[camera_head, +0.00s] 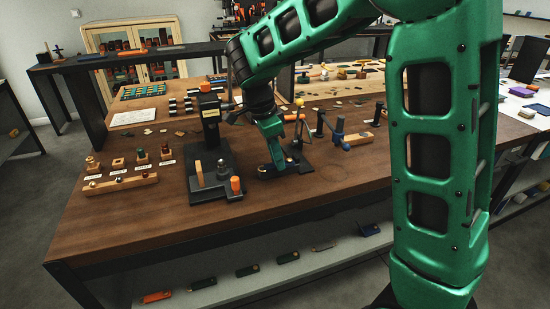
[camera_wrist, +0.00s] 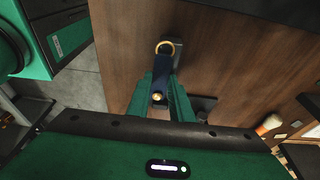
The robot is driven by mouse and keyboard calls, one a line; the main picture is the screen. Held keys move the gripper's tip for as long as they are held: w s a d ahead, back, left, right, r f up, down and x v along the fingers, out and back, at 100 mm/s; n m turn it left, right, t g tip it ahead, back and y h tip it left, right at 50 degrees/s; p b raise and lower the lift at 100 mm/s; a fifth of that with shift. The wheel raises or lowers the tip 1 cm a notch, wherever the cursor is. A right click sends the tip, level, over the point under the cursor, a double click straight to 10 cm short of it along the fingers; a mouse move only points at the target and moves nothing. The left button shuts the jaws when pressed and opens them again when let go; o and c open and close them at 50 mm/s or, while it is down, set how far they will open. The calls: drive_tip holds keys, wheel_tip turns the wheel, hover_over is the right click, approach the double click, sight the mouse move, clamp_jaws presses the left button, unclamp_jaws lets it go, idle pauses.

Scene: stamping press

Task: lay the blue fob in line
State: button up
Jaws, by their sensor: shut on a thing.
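The blue fob (camera_wrist: 161,72) is a dark blue strap with a brass ring (camera_wrist: 166,46) at its far end and a brass stud near me. My gripper (camera_wrist: 161,88) is shut on it, with a green finger on each side of the strap. In the head view my gripper (camera_head: 277,160) points down at a small black plate (camera_head: 298,168) on the bench, right of the press. The fob is mostly hidden there. Several dark green fobs (camera_head: 247,271) and an orange one (camera_head: 157,296) lie spaced in a slanting row on the pale lower shelf.
The black stamping press (camera_head: 210,150) with an orange top stands close left of my gripper. A wooden rack of stamps (camera_head: 120,184) is further left. A blue clamp-like stand (camera_head: 340,132) is on the right. The bench's front strip (camera_head: 150,225) is clear. A small blue item (camera_head: 370,230) lies on the shelf.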

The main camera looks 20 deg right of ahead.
drive_tip(key=shift+s+r, duration=0.1)
drive_tip(key=shift+s, duration=0.05)
clamp_jaws()
idle(0.7)
idle(0.3)
drive_tip(key=o, duration=1)
unclamp_jaws()
drive_tip(key=shift+c, duration=0.6)
drive_tip(key=shift+d+r+v, duration=0.1)
drive_tip(key=shift+d+v, duration=0.15)
drive_tip(key=shift+v, duration=0.9)
drive_tip(key=shift+d+r+v, duration=0.1)
drive_tip(key=shift+d+v, duration=0.2)
drive_tip(key=shift+v, duration=0.8)
drive_tip(key=shift+d+v, duration=0.25)
drive_tip(key=shift+v, duration=0.9)
